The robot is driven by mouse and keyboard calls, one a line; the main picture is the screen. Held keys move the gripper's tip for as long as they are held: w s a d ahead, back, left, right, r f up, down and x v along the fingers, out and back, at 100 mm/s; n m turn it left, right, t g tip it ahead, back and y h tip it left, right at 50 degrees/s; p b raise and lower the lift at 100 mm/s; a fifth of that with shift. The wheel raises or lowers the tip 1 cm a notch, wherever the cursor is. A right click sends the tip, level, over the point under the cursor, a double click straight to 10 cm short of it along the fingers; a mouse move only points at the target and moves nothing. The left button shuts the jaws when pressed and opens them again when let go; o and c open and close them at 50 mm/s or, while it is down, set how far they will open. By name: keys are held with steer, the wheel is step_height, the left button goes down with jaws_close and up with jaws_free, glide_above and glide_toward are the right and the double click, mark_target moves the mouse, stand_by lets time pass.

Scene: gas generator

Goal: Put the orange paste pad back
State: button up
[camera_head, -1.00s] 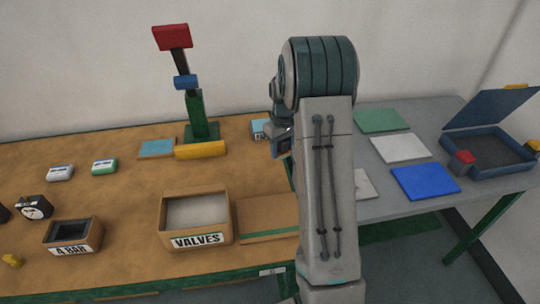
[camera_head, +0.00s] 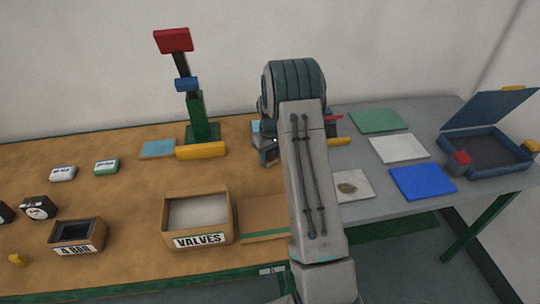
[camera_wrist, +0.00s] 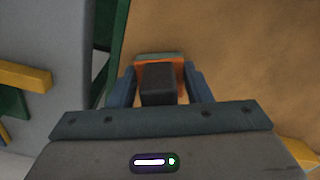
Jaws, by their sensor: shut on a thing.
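The orange paste pad (camera_wrist: 177,74) shows in the wrist view, with a dark block on it and a grey-green strip along its far edge. My gripper (camera_wrist: 161,80) is shut on it, with one blue finger on each side. The brown tabletop lies beyond and below the pad; I cannot tell whether the pad touches it. In the head view my gripper (camera_head: 268,152) is over the right end of the brown table, mostly behind my arm, and the orange pad is hidden.
The VALVES box (camera_head: 197,240), a flat cardboard piece (camera_head: 262,213) and a yellow block (camera_head: 201,151) under the green stand (camera_head: 202,131) lie left of my gripper. On the grey table are green (camera_head: 378,121), white (camera_head: 399,148) and blue (camera_head: 423,182) sheets and an open blue case (camera_head: 488,165).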

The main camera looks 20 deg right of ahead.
steer(key=shift+f, duration=0.25)
steer(key=o, duration=1)
steer(key=shift+r, duration=0.1)
steer(key=shift+c, duration=0.2)
steer(key=shift+r, duration=0.1)
